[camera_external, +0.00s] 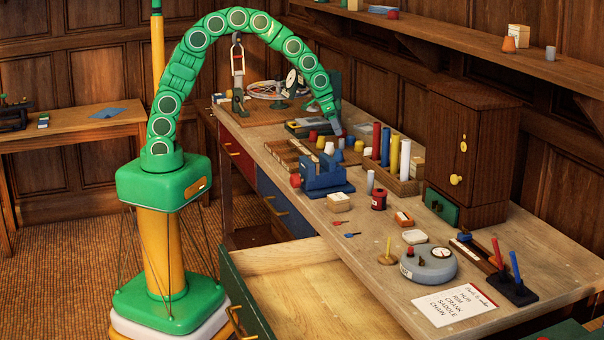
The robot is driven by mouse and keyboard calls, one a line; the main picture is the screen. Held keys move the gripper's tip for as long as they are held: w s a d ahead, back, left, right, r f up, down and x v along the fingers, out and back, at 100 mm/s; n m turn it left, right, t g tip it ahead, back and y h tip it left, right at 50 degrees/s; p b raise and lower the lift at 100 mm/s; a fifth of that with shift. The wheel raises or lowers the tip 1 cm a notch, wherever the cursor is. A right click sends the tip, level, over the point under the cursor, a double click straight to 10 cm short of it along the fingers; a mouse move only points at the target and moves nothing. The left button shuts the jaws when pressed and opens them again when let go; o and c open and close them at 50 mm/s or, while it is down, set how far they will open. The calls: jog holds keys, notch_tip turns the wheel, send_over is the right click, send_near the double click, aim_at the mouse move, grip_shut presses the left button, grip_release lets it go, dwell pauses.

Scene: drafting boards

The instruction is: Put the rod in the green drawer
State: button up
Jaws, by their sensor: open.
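A large green-fronted drawer (243,288) stands pulled out at the bench's near side; its wooden inside looks empty. Several upright rods stand in a wooden rack at the back of the bench: a red rod (376,141), a blue rod (385,146), a yellow rod (394,153) and a white rod (404,160). A short grey rod-like piece (370,182) stands in front of them. I cannot tell which one the task names. My gripper (338,130) is open, low over the bench behind the blue vise, left of the rack. Its fingertips are small and partly unclear.
A blue vise (323,178) stands between my gripper and the open drawer. Jars, a round grey device (428,264) and a paper note (454,305) crowd the bench's right part.

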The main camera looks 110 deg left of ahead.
aim_at(342, 139)
jog(key=shift+d+x, duration=0.2)
jog(key=shift+x, duration=1.15)
jog(key=shift+d+x, duration=0.15)
jog(key=shift+x, duration=1.25)
jog(key=shift+w, duration=0.15)
jog(key=shift+c, duration=0.3)
grip_shut()
